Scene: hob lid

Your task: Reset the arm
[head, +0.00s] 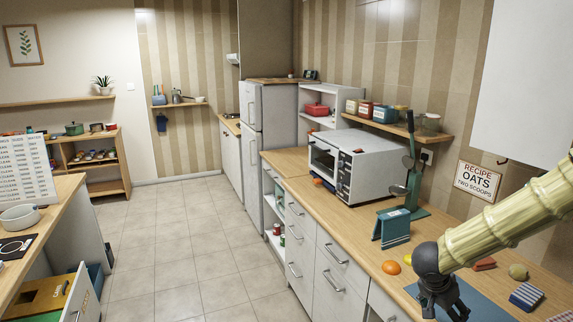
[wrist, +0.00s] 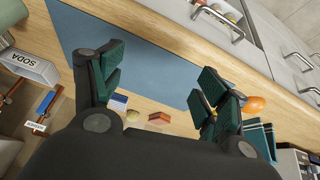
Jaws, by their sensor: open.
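My gripper (head: 444,308) is at the end of my arm at the lower right of the head view, above the wooden worktop (head: 362,226) and over the near part of a blue mat (head: 480,306). In the wrist view my gripper (wrist: 160,88) has its two dark green padded fingers spread wide apart. Nothing is between the fingers; the mat (wrist: 140,58) and bare wood show through the gap. The fingertips look clear of the worktop, but the exact height cannot be told.
An orange (head: 391,267), a red block (head: 484,264) and a striped cloth block (head: 526,297) lie near my gripper. A teal stand (head: 393,228) and a tall green lever press (head: 411,170) stand behind it, beside a white oven (head: 372,165). The tiled floor (head: 165,240) is clear.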

